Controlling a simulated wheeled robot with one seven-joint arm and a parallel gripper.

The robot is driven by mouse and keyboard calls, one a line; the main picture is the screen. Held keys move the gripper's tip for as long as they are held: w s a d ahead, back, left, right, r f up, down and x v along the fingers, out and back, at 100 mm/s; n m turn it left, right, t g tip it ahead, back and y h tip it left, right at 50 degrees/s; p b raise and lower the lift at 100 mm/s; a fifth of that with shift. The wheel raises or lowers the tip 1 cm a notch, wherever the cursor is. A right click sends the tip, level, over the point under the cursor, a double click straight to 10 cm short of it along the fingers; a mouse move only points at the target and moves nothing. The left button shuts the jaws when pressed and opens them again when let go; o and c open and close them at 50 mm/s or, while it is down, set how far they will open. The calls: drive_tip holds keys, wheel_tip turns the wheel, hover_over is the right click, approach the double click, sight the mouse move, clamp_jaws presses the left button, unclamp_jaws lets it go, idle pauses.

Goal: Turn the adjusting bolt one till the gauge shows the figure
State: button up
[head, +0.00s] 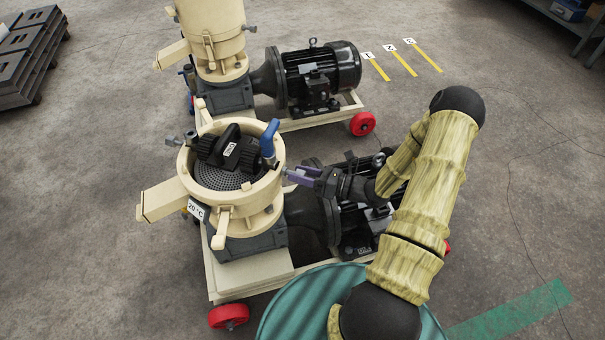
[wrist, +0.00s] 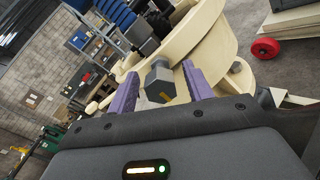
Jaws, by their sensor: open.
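The near pellet mill (head: 183,165) has its cream chamber open, with a black ribbed roller assembly inside. A hex-headed adjusting bolt (wrist: 160,84) sticks out of the chamber wall and stands between my gripper's purple fingers in the wrist view. My gripper (head: 298,174) is open at the right side of the chamber, its fingers either side of the bolt head; I cannot tell whether they touch it. Another bolt (head: 173,140) sticks out at the chamber's left. A small white display (head: 230,149), possibly the gauge, sits on the roller assembly; its figure is too small to read.
A blue handle (head: 269,138) stands on the chamber rim close to my gripper. A second mill with a black motor (head: 322,72) stands behind. Numbered yellow floor strips (head: 402,62) lie at the back right.

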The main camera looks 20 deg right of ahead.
drive_tip(key=c, duration=1)
drive_tip(key=shift+r+n+p, duration=0.1)
drive_tip(key=shift+n+p, duration=0.5)
drive_tip(key=shift+n, duration=0.9)
drive_tip(key=shift+s+n+p, duration=0.1)
drive_tip(key=shift+n+p, duration=0.25)
drive_tip(key=shift+n, duration=1.05)
drive_tip(key=o, duration=1)
